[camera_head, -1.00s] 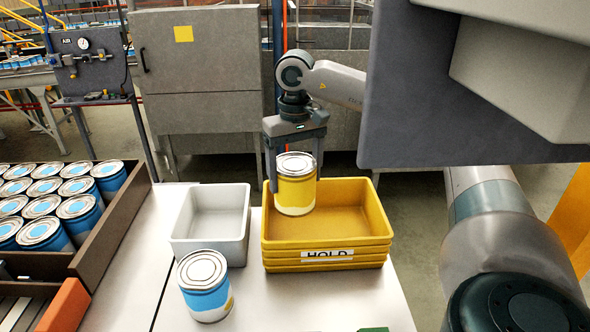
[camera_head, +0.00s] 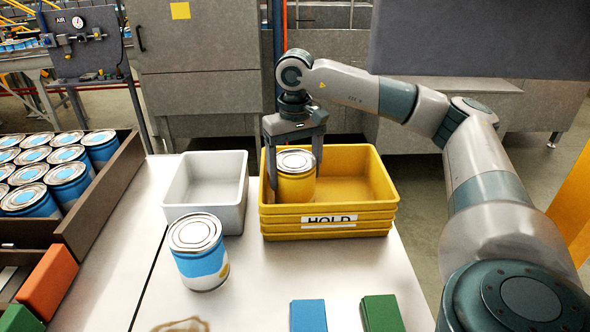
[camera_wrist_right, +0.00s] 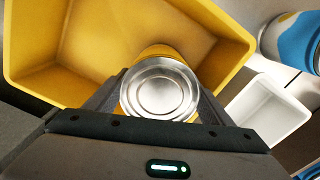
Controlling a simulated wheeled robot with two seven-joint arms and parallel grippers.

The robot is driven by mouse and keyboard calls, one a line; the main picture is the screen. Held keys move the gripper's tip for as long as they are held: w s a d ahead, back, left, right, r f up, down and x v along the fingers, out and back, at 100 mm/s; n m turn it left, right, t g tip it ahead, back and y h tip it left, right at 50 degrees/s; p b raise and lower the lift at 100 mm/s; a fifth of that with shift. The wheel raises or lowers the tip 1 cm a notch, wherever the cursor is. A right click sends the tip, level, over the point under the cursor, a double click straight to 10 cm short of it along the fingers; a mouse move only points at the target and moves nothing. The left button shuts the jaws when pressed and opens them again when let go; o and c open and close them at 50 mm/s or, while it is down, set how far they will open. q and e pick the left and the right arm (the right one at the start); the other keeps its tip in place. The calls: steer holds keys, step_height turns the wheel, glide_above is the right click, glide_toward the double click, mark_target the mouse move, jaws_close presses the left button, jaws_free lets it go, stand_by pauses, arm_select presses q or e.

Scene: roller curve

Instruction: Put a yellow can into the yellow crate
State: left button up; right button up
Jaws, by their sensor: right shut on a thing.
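A yellow can (camera_head: 296,187) with a silver lid is upright inside the yellow crate (camera_head: 325,221), towards its left side. The crate carries a HOLD label on its front. My right gripper (camera_head: 296,170) is shut on the can from above, one finger on each side. The right wrist view shows the can's lid (camera_wrist_right: 160,90) between the fingers and the crate (camera_wrist_right: 215,35) around it. The crate's front wall hides the can's bottom, so I cannot tell whether it touches the floor. My left gripper is not in view.
A white bin (camera_head: 210,190) stands left of the crate. A blue and white can (camera_head: 199,255) with a yellow patch stands in front of it. Several blue cans fill a brown tray (camera_head: 105,196) at the left. Blue (camera_head: 308,316) and green (camera_head: 382,313) blocks lie at the front edge.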

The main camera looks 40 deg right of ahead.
steer(key=shift+f, duration=0.5)
steer(key=o, duration=1.3)
steer(key=shift+r, duration=0.1)
steer(key=shift+r+p, duration=2.5)
steer(key=shift+r, duration=2.35)
steer(key=shift+a, duration=0.15)
